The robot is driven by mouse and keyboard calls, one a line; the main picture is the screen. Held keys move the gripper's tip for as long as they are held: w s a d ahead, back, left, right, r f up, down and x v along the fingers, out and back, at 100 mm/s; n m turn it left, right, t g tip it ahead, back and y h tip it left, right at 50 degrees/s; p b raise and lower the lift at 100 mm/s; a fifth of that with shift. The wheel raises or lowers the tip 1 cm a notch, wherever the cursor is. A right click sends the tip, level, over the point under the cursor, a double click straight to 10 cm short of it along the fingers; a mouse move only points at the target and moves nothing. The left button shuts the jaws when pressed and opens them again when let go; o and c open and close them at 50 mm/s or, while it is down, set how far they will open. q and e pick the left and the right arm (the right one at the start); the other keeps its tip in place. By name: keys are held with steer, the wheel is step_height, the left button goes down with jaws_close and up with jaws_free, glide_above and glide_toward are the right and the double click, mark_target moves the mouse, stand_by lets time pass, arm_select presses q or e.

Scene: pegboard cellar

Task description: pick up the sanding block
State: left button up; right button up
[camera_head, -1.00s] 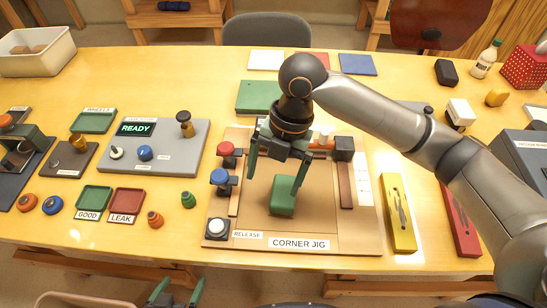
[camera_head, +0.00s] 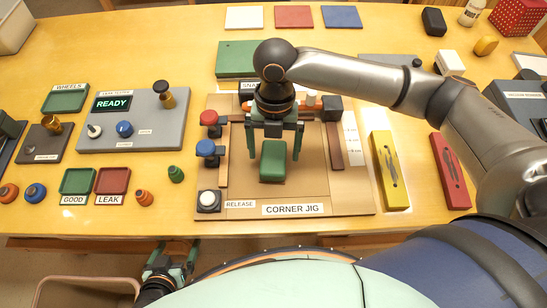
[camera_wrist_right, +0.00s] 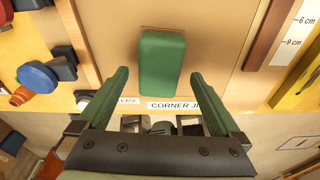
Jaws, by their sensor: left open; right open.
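A green block (camera_head: 273,161), which looks like the sanding block, lies on the tan board of the corner jig (camera_head: 330,195). My right gripper (camera_head: 275,157) is open above it, with one finger on each side of the block in the head view. In the right wrist view the green block (camera_wrist_right: 162,65) shows between and beyond the open fingertips (camera_wrist_right: 160,76). Nothing is held, and I see no finger touching the block. My left gripper (camera_head: 172,258) is open and empty, low at the table's front edge.
Red (camera_head: 209,118) and blue (camera_head: 206,149) knobs and a white button (camera_head: 208,200) line the jig's left side. A dark wooden strip (camera_head: 335,146) bounds its right. Yellow (camera_head: 390,170) and red (camera_head: 450,170) tools lie further right. The board in front of the block is bare.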

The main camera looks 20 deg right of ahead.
mark_target(273, 156)
steer(key=shift+s+a+f, duration=0.1)
steer(key=shift+s+f, duration=0.05)
steer(key=shift+f, duration=1.15)
steer(key=shift+f, duration=0.25)
steer(key=shift+c, duration=0.2)
steer(key=c, duration=1.4)
